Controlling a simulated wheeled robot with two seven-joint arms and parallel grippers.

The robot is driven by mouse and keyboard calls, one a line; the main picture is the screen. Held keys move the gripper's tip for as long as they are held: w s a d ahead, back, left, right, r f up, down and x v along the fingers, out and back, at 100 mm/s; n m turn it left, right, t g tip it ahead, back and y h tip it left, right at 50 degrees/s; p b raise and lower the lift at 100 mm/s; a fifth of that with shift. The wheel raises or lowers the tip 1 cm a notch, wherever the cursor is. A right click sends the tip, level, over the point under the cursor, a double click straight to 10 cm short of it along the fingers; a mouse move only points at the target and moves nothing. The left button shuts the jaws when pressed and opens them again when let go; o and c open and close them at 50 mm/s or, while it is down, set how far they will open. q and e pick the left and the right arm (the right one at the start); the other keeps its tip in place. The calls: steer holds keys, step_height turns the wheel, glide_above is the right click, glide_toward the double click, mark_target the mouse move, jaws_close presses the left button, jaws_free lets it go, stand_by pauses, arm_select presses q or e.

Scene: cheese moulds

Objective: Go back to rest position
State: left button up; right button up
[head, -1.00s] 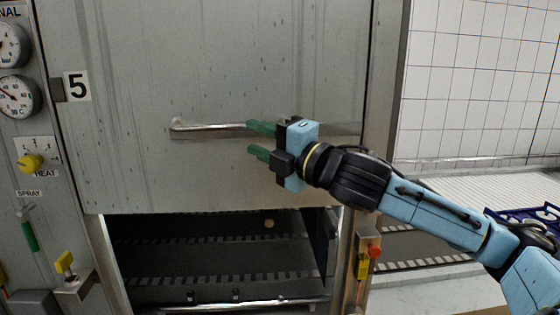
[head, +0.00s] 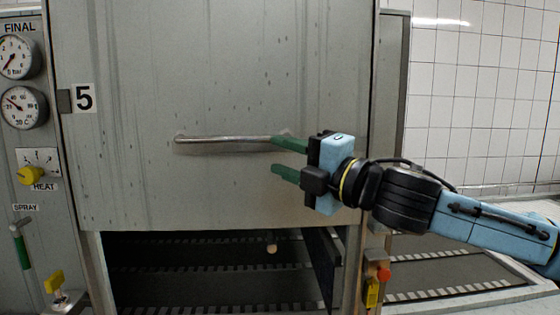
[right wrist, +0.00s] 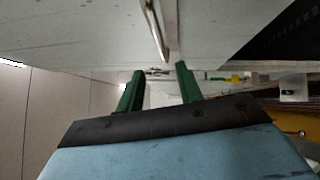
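My right gripper (head: 288,160) is open in front of the right end of the metal door handle (head: 225,145) in the head view. Its two green fingers are spread apart, one above the other, with nothing between them. The upper finger overlaps the handle's right end in the picture; I cannot tell from the head view whether it touches. In the right wrist view the open fingers (right wrist: 158,90) show empty, with the handle (right wrist: 156,28) beyond their tips. My left gripper is not in view.
The grey door (head: 220,90) marked 5 is raised, with a dark opening (head: 200,265) below it. Gauges (head: 22,107), a yellow heat knob (head: 30,175) and a green spray lever (head: 22,245) are at left. A red button (head: 384,275) is on the right post.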

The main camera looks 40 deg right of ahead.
step_height(320, 180, down, 31)
steer(key=s+d+m+g+h, duration=0.25)
steer(key=m+g+h, duration=0.4)
steer(key=m, duration=0.65)
steer(key=s+a+f+m+g+y, duration=0.1)
steer(key=s+a+f+m+g, duration=0.4)
steer(key=s+f, duration=0.45)
steer(key=s+a+f+m+g+y, duration=0.1)
steer(key=s+a+f+m+g, duration=0.25)
steer(key=s+a+f, duration=0.5)
steer(key=s+d+f+n+g+b, duration=0.1)
steer(key=s+f+b, duration=0.15)
steer(key=f, duration=1.35)
steer(key=s+d+f+g+b, duration=0.1)
steer(key=f+b, duration=0.2)
steer(key=f, duration=1.2)
steer(key=s+d+f+g+b, duration=0.1)
steer(key=s+d+f+b, duration=0.2)
steer(key=s+f, duration=1.3)
step_height(320, 180, down, 2)
